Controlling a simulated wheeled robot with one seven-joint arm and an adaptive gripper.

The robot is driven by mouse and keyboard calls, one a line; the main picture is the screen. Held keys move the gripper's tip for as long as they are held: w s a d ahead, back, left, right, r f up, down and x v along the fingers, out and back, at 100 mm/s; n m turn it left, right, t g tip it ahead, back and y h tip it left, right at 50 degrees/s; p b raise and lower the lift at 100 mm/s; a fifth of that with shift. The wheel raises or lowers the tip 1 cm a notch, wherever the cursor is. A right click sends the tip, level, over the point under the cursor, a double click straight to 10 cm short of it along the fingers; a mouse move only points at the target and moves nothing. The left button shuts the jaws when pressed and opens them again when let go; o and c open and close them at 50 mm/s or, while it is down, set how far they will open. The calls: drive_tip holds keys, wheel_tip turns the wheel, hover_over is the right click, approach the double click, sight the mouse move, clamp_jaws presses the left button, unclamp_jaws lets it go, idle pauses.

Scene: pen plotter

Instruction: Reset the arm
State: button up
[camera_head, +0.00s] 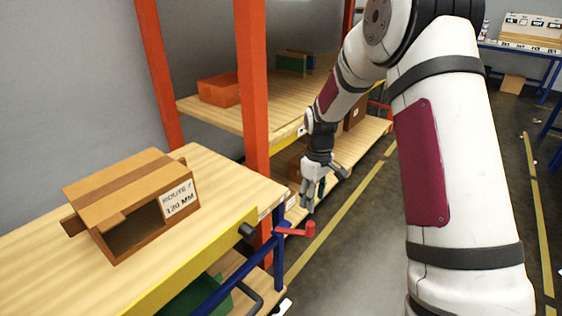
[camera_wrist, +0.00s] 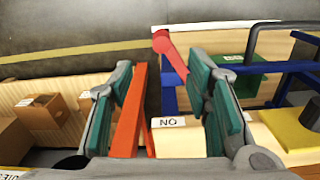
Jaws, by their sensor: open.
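My gripper (camera_head: 312,193) hangs at the end of my white arm in front of the shelving, near the right end of the wooden workbench (camera_head: 222,170). In the wrist view my gripper (camera_wrist: 165,110) shows its two green-padded fingers spread apart with nothing held between them.
A cardboard box labelled "ROUTE 7 120 MM" (camera_head: 130,200) stands on the bench. A red crank handle (camera_head: 297,229) juts from the bench's end. Orange rack posts (camera_head: 252,80) stand close to my gripper. An orange bin (camera_head: 219,89) sits on the rack shelf.

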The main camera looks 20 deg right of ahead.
drive_tip(key=s+a+r+m+t+p, duration=0.1)
drive_tip(key=s+r+p, duration=0.1)
drive_tip(key=s+r, duration=0.45)
drive_tip(key=s+a+r+m+p, duration=0.15)
drive_tip(key=s+r, duration=0.25)
drive_tip(key=r, duration=0.6)
drive_tip(key=s+a+r+t+p, duration=0.1)
drive_tip(key=s+a+r+p, duration=0.1)
drive_tip(key=s+r, duration=0.45)
drive_tip(key=s+a+r+m+t+p, duration=0.1)
drive_tip(key=s+r, duration=0.4)
drive_tip(key=s, duration=0.5)
drive_tip(key=s+a+r+m+t+p, duration=0.1)
drive_tip(key=s+r+p, duration=0.3)
drive_tip(key=s, duration=0.6)
drive_tip(key=shift+s+a+r+m, duration=0.3)
drive_tip(key=shift+a+r+m, duration=0.25)
drive_tip(key=shift+r+m, duration=0.25)
